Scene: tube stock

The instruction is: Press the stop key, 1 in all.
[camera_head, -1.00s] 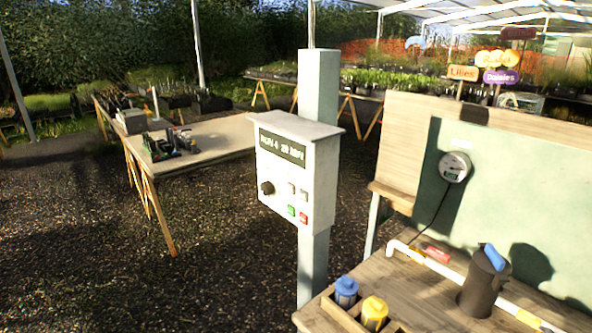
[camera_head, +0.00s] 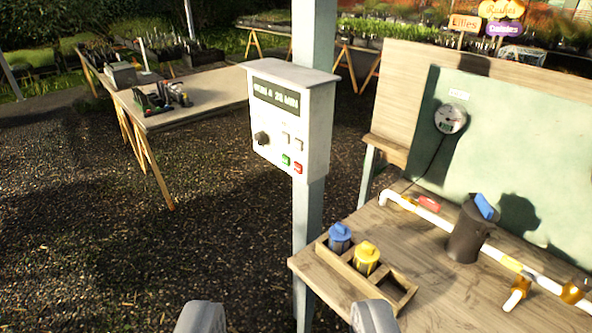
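A white control box (camera_head: 292,118) is fixed to a grey-green post (camera_head: 306,240). Its dark display (camera_head: 276,96) shows text that seems to read "RUN 4 25 MIN". Below are a black knob (camera_head: 261,138), two pale keys, a green key (camera_head: 286,160) and a red key (camera_head: 298,168); the red one may be the stop key, but its label is too small to read. My gripper (camera_head: 287,322) shows as two grey fingertips at the bottom edge, set wide apart with nothing between them. It is below the box and apart from it.
A wooden bench (camera_head: 330,276) on the right bears a compartment tray (camera_head: 402,302) with a blue-capped and a yellow-capped piece, a black canister (camera_head: 470,232) and a white pipe (camera_head: 500,258). A gauge (camera_head: 450,118) hangs on the green panel. Gravel floor lies open at left.

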